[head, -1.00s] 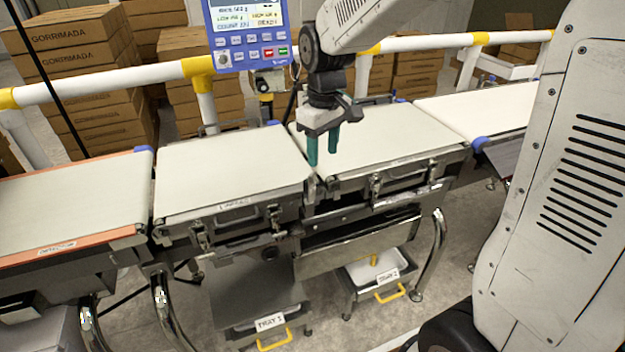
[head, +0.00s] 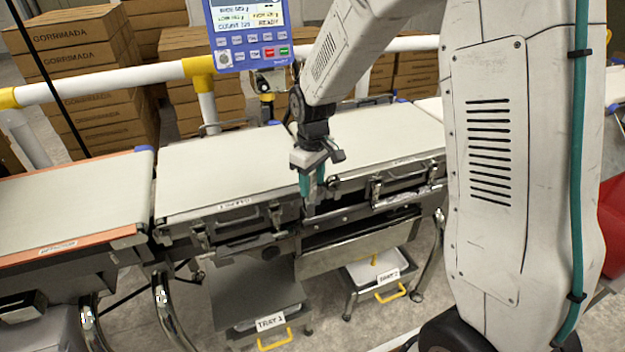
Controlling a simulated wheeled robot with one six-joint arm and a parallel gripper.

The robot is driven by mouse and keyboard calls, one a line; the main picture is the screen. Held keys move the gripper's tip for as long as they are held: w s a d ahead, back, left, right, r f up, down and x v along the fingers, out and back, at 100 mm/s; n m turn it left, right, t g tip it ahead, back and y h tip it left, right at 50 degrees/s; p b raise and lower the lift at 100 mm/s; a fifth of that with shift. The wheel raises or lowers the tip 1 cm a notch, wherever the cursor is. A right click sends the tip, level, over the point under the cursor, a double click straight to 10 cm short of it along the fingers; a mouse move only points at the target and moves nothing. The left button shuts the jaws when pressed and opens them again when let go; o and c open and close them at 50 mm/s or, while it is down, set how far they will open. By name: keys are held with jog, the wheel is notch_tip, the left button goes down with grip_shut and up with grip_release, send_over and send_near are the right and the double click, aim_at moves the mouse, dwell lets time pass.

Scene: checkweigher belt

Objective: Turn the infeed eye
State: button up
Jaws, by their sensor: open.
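My gripper (head: 312,184) is open, with its green fingers pointing down at the front of the gap between the middle belt (head: 235,175) and the belt to its right (head: 385,135). Nothing shows between the fingers. They are in front of the steel frame at the gap, and I cannot tell if they touch anything. I cannot clearly make out the infeed eye; the small fittings at this gap are partly hidden by my gripper.
A blue control panel (head: 248,35) stands behind the belts by a white and yellow rail (head: 110,80). An orange-edged belt (head: 70,205) is at left. Below are tray 1 (head: 262,322) and tray 2 (head: 385,276). Stacked cartons (head: 85,75) fill the back.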

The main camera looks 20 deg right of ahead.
jog(key=c, duration=1)
jog(key=shift+s+a+m, duration=0.1)
jog(key=shift+a+m, duration=0.05)
jog(key=shift+m, duration=1.35)
jog(key=shift+a+m, duration=0.15)
jog(key=shift+m, duration=1.35)
jog(key=o, duration=1)
